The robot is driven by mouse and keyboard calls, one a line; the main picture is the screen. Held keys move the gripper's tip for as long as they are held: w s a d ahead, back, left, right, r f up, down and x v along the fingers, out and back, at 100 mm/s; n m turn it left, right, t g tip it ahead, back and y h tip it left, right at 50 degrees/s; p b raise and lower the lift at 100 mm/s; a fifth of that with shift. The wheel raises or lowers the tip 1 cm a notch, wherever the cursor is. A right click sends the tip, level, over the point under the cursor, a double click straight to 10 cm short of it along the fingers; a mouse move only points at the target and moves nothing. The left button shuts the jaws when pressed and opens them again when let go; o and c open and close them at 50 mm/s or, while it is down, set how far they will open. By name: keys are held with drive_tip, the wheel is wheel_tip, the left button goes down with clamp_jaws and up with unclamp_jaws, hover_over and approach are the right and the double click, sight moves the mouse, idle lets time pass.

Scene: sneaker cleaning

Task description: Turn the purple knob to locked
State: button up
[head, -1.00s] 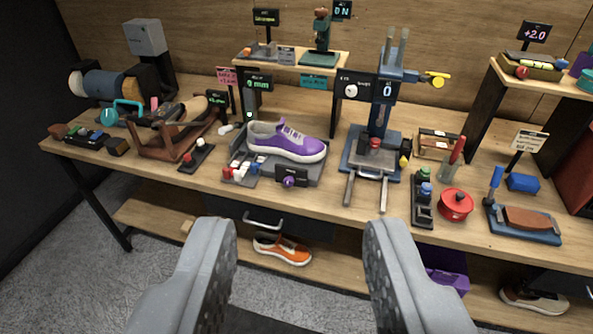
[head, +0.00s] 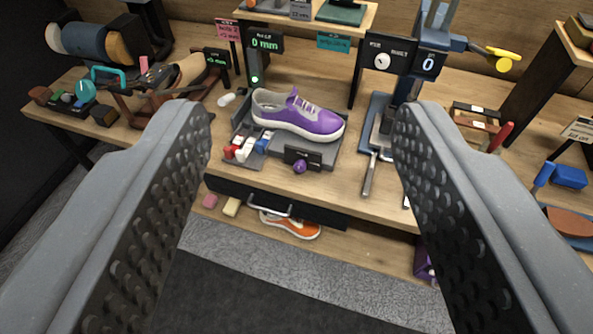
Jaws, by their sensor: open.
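The purple knob (head: 300,167) sits on the front of a dark block at the front edge of a grey fixture (head: 318,155). A purple sneaker (head: 298,114) with a white sole lies on that fixture. My gripper (head: 305,125) is open and empty, its two grey studded fingers wide apart in the foreground. The knob lies between the fingers in the picture but farther off, touched by neither. I cannot tell the knob's setting; the small marks beside it are too small to read.
Red, white and blue pieces (head: 246,148) stand just left of the knob. Below are a drawer handle (head: 269,206) and an orange shoe (head: 291,225) on the lower shelf. A blue press (head: 412,85) stands right of the fixture. A display reading 0 mm (head: 264,43) stands behind it.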

drive_tip(key=w+a+f+t+y+p, duration=0.1)
drive_tip(key=w+a+f, duration=0.3)
drive_tip(key=w+f, duration=0.45)
drive_tip(key=w+a+f+y, duration=0.1)
drive_tip(key=w+a+f, duration=0.35)
drive_tip(key=w, duration=0.75)
drive_tip(key=w+f+m+h+p, duration=0.1)
drive_tip(key=w+f, duration=0.3)
drive_tip(key=f, duration=0.4)
drive_tip(key=w+f+m+h, duration=0.1)
drive_tip(key=w+f, duration=0.2)
drive_tip(key=f, duration=0.5)
drive_tip(key=h, duration=0.4)
approach(299, 169)
drive_tip(key=s+a+r, duration=0.2)
drive_tip(key=a+r, duration=0.3)
drive_tip(key=r, duration=0.1)
wheel_tip(299, 169, down, 7)
drive_tip(key=s+d+h+p, duration=0.1)
drive_tip(key=s+d+h, duration=0.1)
drive_tip(key=s, duration=0.1)
drive_tip(key=x, duration=0.9)
drive_tip(key=b+x, duration=0.1)
drive_tip(key=x, duration=0.4)
drive_tip(key=shift+a+r, duration=0.1)
drive_tip(key=shift+r, duration=0.2)
